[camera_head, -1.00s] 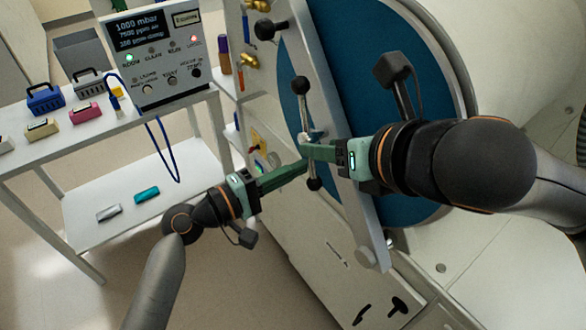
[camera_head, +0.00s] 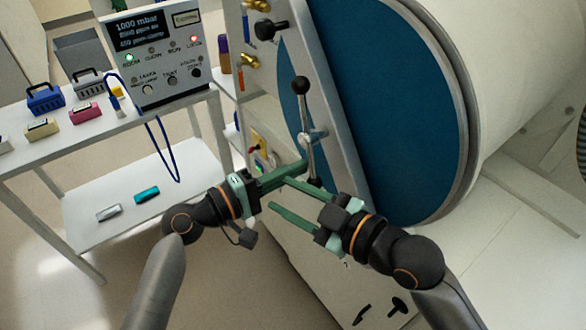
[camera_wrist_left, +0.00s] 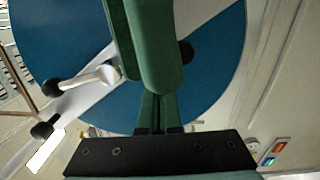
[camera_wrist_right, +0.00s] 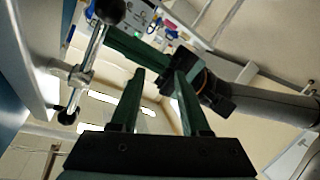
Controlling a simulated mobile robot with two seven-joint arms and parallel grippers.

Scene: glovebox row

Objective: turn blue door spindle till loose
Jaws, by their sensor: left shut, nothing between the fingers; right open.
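The round blue door (camera_head: 400,130) carries a grey crossbar, and the spindle (camera_head: 309,150) stands at it as a slim metal handle with a black ball at its top end. Its lower end is partly hidden by my grippers. My left gripper (camera_head: 300,167) is shut and empty, its fingertips close by the handle's lower half; contact cannot be told. My right gripper (camera_head: 279,193) is open and empty, just below the left fingers. The right wrist view shows the spindle (camera_wrist_right: 88,55) left of my open fingers. In the left wrist view, the shut fingers cover part of the door (camera_wrist_left: 60,40).
A control box (camera_head: 158,58) with a display stands on a white shelf unit at left, beside small blue (camera_head: 45,98) and grey cases. A blue cable hangs from the shelf. A black knob (camera_head: 268,29) and brass valves sit above the spindle. Floor shows between shelf and glovebox.

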